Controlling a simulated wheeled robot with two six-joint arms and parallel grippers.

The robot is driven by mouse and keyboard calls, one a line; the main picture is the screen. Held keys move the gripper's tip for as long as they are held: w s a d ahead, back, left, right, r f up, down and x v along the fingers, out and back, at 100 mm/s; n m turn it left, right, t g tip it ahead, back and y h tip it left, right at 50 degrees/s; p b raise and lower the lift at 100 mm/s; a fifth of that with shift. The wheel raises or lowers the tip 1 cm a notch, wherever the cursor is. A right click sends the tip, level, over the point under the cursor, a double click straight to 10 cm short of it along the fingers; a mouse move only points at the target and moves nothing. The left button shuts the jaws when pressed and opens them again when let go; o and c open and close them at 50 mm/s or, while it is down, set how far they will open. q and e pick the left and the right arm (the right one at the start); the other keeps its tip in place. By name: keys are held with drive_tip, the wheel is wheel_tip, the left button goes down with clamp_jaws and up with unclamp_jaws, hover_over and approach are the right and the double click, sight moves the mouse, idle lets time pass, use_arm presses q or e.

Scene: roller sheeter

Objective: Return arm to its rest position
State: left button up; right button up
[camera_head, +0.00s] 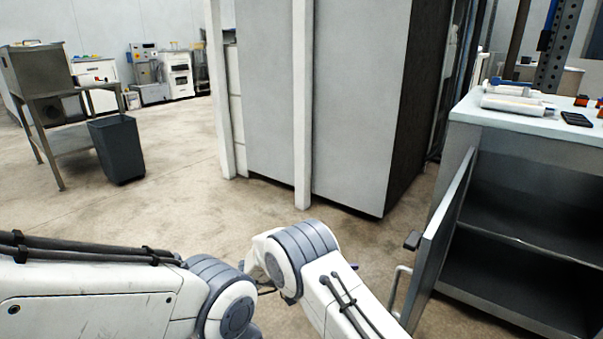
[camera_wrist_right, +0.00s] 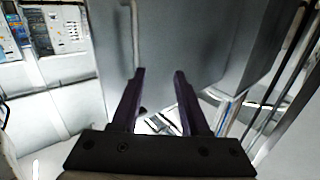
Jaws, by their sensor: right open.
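My right gripper (camera_wrist_right: 160,73) shows in the right wrist view with its two dark fingers apart and nothing between them. Behind the fingers is a grey panel with a pale vertical bar near its left side. White and grey arm links of mine (camera_head: 95,300) cross the bottom of the head view, with rounded grey joints near the middle. I cannot make out the gripper fingers in the head view. My left gripper is not in view.
A cabinet (camera_head: 530,140) stands at right with its door (camera_head: 438,245) open, close to my arm. A tall grey box (camera_head: 335,100) stands ahead. A dark bin (camera_head: 117,150) and metal stand (camera_head: 62,145) are at left. The floor (camera_head: 170,215) between is clear.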

drive_tip(key=w+d+r+n+t+y, duration=0.2)
drive_tip(key=w+r+n+t+y, duration=0.25)
drive_tip(key=w+t, duration=0.2)
drive_tip(key=w+d+r+n+t+y, duration=0.1)
drive_tip(key=w+r+n+t+y, duration=0.4)
drive_tip(key=w, duration=0.3)
drive_tip(key=s+d+f+n+g+y, duration=0.1)
drive_tip(key=s+f+n+g+y, duration=0.2)
drive_tip(key=s, duration=0.7)
drive_tip(key=s+f+n+g+y, duration=0.2)
drive_tip(key=s+f+n+g, duration=0.1)
drive_tip(key=s, duration=0.7)
drive_tip(key=s+d+f+n+g+y, duration=0.1)
drive_tip(key=s+f+n+g+y, duration=0.15)
drive_tip(key=s, duration=0.85)
drive_tip(key=s+a+r+n+g+y+p, duration=0.1)
drive_tip(key=s+a+r+n, duration=0.3)
drive_tip(key=s+a, duration=0.3)
drive_tip(key=s+a+r+n+g+y, duration=0.1)
drive_tip(key=s+a+r+n+g, duration=0.1)
drive_tip(key=s+a+r+n, duration=0.35)
wheel_tip(320, 180, up, 36)
drive_tip(key=a+m+p, duration=0.1)
drive_tip(key=p, duration=3.7)
drive_tip(key=shift+s+a+f, duration=0.15)
drive_tip(key=shift+s+a, duration=0.05)
drive_tip(key=shift+s, duration=0.25)
